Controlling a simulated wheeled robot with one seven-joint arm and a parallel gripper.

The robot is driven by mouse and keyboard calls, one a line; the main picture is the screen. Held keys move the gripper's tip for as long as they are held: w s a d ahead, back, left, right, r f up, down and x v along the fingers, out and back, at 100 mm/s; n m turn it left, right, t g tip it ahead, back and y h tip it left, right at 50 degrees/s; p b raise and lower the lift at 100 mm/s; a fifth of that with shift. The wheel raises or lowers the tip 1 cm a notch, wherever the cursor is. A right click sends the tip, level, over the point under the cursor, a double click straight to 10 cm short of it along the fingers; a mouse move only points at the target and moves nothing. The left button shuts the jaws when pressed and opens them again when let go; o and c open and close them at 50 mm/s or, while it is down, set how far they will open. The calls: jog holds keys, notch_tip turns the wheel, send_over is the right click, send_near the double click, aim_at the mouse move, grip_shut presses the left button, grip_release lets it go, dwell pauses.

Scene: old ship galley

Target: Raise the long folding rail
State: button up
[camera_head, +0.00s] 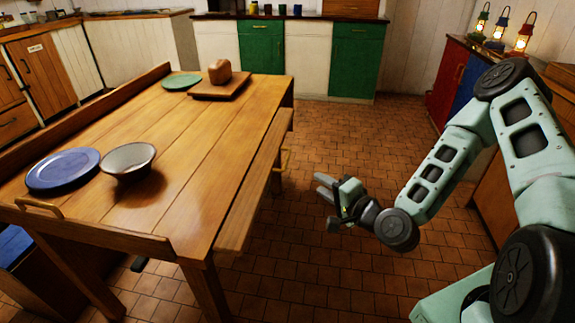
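The wooden table (190,155) fills the left half of the view. The long folding rail (258,185) runs along its right edge as a plank below the tabletop level, folded down. A brass-coloured handle (286,161) sticks out from the rail's outer side, partly in shadow. My gripper (324,187) is over the floor to the right of the rail, with its fingers towards the table. It is a short way from the handle, not touching it. The fingers look apart and nothing shows between them.
On the table are a blue plate (63,170), a white bowl (128,161), a green plate (182,82) and a loaf (219,71) on a board (221,88). Lit lanterns (525,34) stand on the right cabinet. The tiled floor (330,265) beside the table is clear.

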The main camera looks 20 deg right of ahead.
jog(key=b, duration=1)
send_near(288, 158)
jog(key=shift+s+d+f+m, duration=0.15)
jog(key=shift+s+d+f, duration=0.1)
jog(key=shift+s, duration=0.25)
jog(key=shift+s+d+f+m, duration=0.15)
jog(key=shift+s+f, duration=0.1)
jog(key=shift+s, duration=0.25)
jog(key=b, duration=0.3)
jog(key=shift+w+a+f, duration=0.1)
jog(key=shift+w+a, duration=0.05)
jog(key=shift+a, duration=0.2)
jog(key=x, duration=0.7)
jog(key=b+x, duration=0.1)
jog(key=x, duration=0.3)
jog(key=shift+w+r, duration=0.3)
jog(key=shift+r, duration=0.1)
grip_shut()
